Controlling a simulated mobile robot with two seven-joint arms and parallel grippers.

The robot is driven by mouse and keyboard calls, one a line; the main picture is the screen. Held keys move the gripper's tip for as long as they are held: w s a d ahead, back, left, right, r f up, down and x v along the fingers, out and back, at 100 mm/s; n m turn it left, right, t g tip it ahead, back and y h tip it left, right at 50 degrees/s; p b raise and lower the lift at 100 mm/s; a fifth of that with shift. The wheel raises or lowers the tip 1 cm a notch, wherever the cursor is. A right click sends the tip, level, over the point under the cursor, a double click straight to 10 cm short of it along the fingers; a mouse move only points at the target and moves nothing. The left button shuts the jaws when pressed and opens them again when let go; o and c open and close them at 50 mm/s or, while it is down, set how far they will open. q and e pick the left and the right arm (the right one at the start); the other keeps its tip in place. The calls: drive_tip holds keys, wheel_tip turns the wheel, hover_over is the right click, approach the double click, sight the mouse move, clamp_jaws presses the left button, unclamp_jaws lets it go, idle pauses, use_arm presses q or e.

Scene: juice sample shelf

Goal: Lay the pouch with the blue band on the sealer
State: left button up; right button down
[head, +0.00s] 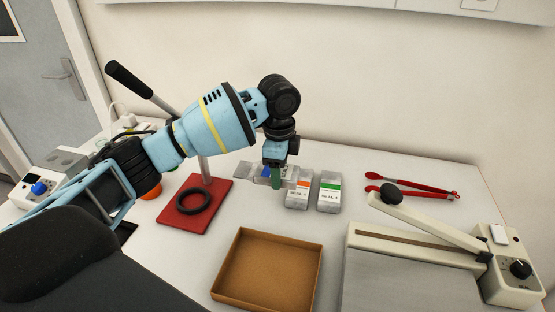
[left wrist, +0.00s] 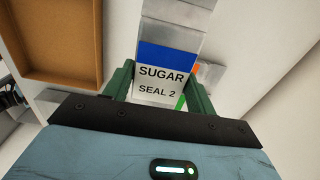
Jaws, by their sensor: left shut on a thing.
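My left gripper (head: 275,180) is shut on the blue-band pouch (head: 258,171), above the back middle of the table. In the left wrist view, the blue-band pouch (left wrist: 168,57) sits between the green fingers of my left gripper (left wrist: 160,85), and its label reads "SUGAR SEAL 2". Part of the pouch is hidden by the gripper in the head view. The sealer (head: 415,238) stands at the right front with its arm slanting up to a black knob, and no pouch lies on it. My right gripper is not in view.
Red tongs (head: 425,187) lie behind the sealer. An empty brown tray (head: 228,257) is at the front. A red-based stand (head: 180,218) with a black ring is at left.

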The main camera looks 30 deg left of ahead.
use_arm(q)
drive_tip(key=s+d+n, duration=0.5)
drive_tip(key=s+n, duration=0.1)
drive_tip(key=n, duration=0.8)
drive_tip(key=shift+s+d+f+n, duration=0.25)
drive_tip(key=shift+s+f+n, duration=0.1)
drive_tip(key=shift+f+n, duration=0.1)
drive_tip(key=shift+s, duration=0.15)
